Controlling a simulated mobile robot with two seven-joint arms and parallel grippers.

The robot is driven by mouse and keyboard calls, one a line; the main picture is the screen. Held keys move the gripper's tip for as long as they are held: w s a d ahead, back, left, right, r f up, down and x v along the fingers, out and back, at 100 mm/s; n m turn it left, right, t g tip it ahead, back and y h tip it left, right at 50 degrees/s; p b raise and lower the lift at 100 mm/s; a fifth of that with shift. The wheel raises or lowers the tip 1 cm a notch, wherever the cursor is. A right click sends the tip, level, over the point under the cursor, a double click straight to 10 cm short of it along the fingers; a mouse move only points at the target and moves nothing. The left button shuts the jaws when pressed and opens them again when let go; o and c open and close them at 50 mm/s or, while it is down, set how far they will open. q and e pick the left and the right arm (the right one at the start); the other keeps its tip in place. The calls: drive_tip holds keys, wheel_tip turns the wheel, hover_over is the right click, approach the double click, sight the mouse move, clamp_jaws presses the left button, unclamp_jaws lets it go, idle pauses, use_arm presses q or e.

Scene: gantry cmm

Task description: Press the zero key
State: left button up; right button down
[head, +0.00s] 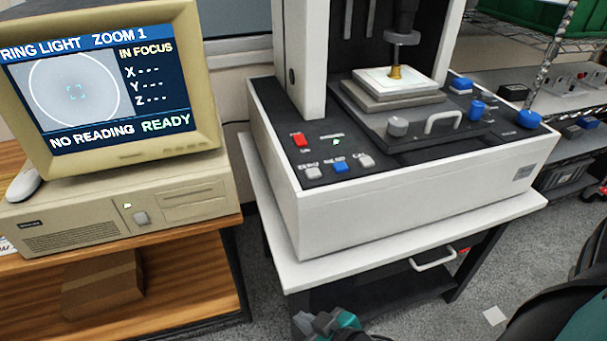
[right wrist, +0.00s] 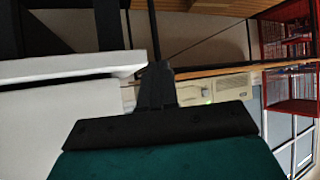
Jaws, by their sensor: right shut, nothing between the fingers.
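The zero key (head: 313,172) is a small pale key on the dark front panel of the measuring machine (head: 400,205). It is the leftmost of a row of three, with a blue key (head: 339,167) and another pale key (head: 366,160) to its right. Nothing covers it. My right gripper (head: 325,323) shows partly at the bottom edge of the head view, below and in front of the machine's table, apart from the keys. In the right wrist view its fingers (right wrist: 156,78) are together and empty, near a white slab edge. The left gripper is not seen.
A red key (head: 300,140) sits behind the row. The monitor (head: 110,80) at left reads "NO READING READY" with dashes for X, Y, Z. A brass part (head: 396,72) stands on the stage. The white table (head: 400,240) has a front handle (head: 433,259).

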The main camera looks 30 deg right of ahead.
drive_tip(key=shift+d, duration=0.1)
drive_tip(key=w+d+r+m+g+y+p, duration=0.1)
drive_tip(key=w+d+r+p, duration=0.1)
drive_tip(key=w+r, duration=0.5)
drive_tip(key=w+d+r+m+g+y+p, duration=0.15)
drive_tip(key=w+r, duration=0.35)
drive_tip(key=r, duration=0.5)
drive_tip(key=w+d+r+m, duration=0.2)
drive_tip(key=d+r, duration=0.2)
drive_tip(key=r, duration=0.4)
drive_tip(key=w+d+r+m+h+p, duration=0.1)
drive_tip(key=w+d+r+m, duration=0.1)
drive_tip(key=d+r, duration=0.3)
wheel_tip(320, 180, up, 3)
drive_tip(key=shift+w+d+r+m, duration=0.1)
drive_tip(key=shift+w+d+m, duration=0.1)
drive_tip(key=shift+w+m, duration=0.2)
